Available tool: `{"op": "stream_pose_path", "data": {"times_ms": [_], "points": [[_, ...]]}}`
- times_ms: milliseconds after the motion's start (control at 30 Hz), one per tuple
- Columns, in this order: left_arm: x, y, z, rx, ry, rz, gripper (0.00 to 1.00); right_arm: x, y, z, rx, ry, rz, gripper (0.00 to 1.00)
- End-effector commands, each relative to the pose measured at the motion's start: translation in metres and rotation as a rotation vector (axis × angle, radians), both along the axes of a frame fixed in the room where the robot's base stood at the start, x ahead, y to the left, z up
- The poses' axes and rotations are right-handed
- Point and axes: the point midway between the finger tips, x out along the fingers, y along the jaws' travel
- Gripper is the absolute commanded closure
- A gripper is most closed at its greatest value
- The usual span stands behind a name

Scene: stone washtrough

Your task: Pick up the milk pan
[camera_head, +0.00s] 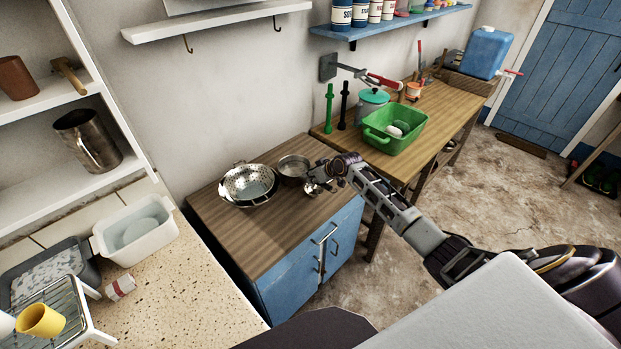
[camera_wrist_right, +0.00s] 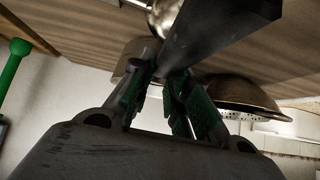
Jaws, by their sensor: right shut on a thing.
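The milk pan (camera_head: 293,167), a small round steel pan, is at the back of the wooden-topped blue cabinet (camera_head: 283,231). I cannot tell whether it rests on the top or is just clear of it. My right gripper (camera_head: 318,184) is at the pan's near right side. The gripper hides part of the handle. My left gripper is out of view.
A steel colander (camera_head: 249,183) stands close left of the pan. A wooden table (camera_head: 447,108) with a green basin (camera_head: 394,130) adjoins on the right. A speckled counter (camera_head: 185,275) is at the left. The cabinet top's front is clear.

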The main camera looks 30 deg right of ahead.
Motion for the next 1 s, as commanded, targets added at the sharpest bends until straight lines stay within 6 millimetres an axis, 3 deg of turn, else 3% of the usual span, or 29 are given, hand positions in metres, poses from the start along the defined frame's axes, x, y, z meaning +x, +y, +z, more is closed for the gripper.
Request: {"op": "stream_pose_path", "data": {"times_ms": [533, 733, 1000], "points": [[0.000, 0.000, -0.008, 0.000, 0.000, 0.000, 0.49, 0.001, -0.001, 0.075, -0.001, -0.006, 0.000, 1.00], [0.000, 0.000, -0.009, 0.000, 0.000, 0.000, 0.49, 0.001, 0.000, 0.089, 0.001, -0.004, -0.001, 1.00], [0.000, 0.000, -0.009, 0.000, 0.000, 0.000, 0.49, 0.001, 0.000, 0.091, 0.001, -0.003, -0.001, 1.00]]}}
